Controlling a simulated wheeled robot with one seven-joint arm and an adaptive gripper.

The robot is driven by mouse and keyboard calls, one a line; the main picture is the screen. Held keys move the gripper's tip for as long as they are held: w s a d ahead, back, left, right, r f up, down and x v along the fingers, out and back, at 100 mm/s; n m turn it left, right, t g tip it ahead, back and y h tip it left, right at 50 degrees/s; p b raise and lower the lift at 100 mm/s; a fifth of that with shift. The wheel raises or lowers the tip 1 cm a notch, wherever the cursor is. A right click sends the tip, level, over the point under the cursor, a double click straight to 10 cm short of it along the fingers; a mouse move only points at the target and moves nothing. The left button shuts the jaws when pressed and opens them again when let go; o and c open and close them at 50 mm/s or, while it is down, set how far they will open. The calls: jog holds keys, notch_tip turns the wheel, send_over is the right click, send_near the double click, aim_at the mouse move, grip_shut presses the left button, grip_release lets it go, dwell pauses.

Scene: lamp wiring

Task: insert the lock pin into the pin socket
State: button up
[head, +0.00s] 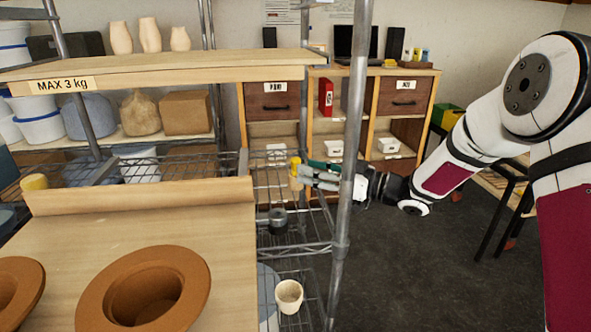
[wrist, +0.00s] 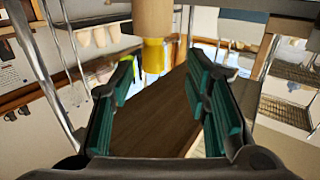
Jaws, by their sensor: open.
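My gripper (head: 314,174) reaches in from the right, past the metal post, above the wire shelf in the head view. In the wrist view its green-padded fingers (wrist: 160,80) are spread apart with nothing held between them. A yellow piece (head: 295,172) is at the fingertips in the head view. In the wrist view a tan cylinder with a yellow end (wrist: 153,55) is at the top centre, just beyond the fingers. This may be the lock pin; I cannot tell for sure. I cannot make out the pin socket. A dark round piece (head: 278,221) sits on the wire shelf below.
The metal post (head: 347,150) stands close to my gripper. A wooden board (head: 160,225) holds brown hat-shaped pieces (head: 188,262) at the left. A cream cup (head: 289,296) stands lower down. A dark brown surface (wrist: 155,120) lies between the fingers in the wrist view.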

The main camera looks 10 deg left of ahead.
aim_at(296, 174)
jog(key=shift+w+b+x, duration=0.2)
jog(key=shift+b+x, duration=0.1)
jog(key=shift+x, duration=1.05)
jog(key=shift+w+b+x, duration=0.2)
jog(key=shift+b+x, duration=0.05)
jog(key=shift+x, duration=1.05)
jog(key=shift+d+f, duration=0.1)
jog(key=shift+d, duration=0.05)
jog(key=shift+c, duration=0.5)
grip_shut()
